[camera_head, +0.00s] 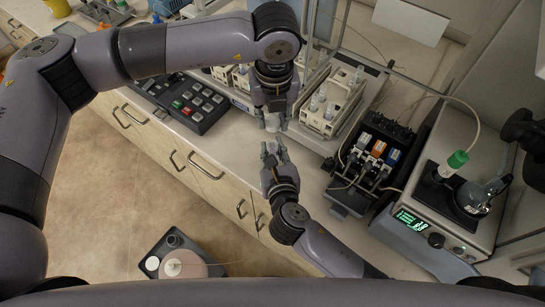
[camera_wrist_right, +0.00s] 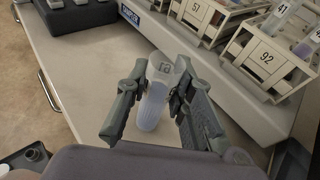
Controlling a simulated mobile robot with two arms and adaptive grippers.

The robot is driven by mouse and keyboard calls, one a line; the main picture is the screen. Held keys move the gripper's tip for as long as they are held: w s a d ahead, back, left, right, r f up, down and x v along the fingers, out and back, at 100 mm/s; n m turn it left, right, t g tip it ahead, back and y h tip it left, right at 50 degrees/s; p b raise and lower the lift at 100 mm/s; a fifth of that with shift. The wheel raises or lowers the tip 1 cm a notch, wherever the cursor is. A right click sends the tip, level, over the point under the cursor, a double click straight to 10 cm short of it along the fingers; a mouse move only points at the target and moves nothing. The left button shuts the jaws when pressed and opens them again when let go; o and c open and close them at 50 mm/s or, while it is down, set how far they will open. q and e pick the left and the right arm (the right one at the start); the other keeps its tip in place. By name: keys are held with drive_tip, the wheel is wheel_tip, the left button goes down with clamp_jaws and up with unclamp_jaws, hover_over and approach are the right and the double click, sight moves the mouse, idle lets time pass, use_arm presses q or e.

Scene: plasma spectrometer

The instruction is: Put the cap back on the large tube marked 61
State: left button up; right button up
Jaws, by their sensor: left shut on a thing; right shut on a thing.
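My right gripper (camera_head: 272,152) is shut on a large clear tube (camera_wrist_right: 157,92). In the right wrist view the tube leans between the two fingers (camera_wrist_right: 157,97). Its white label appears upside down and seems to read 61, and bluish liquid shows in its lower part. My left gripper (camera_head: 273,106) is just beyond the right one, shut on a small pale thing (camera_head: 272,123). That thing is mostly covered by the fingers, and I cannot tell its shape or whether it is the cap. The left gripper is not in the right wrist view.
White tube racks (camera_head: 328,108) stand at the back, one marked 92 (camera_wrist_right: 267,57). A black keypad (camera_head: 188,103) lies on the left. A dark device with coloured blocks (camera_head: 373,155) and an instrument with a green display (camera_head: 425,222) are at right. Bare counter (camera_head: 231,150) lies left of the grippers.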

idle(0.6)
use_arm(q)
drive_tip(key=shift+f, duration=2.5)
drive_tip(key=shift+f, duration=0.1)
drive_tip(key=shift+f, duration=0.8)
drive_tip(key=shift+f, duration=0.4)
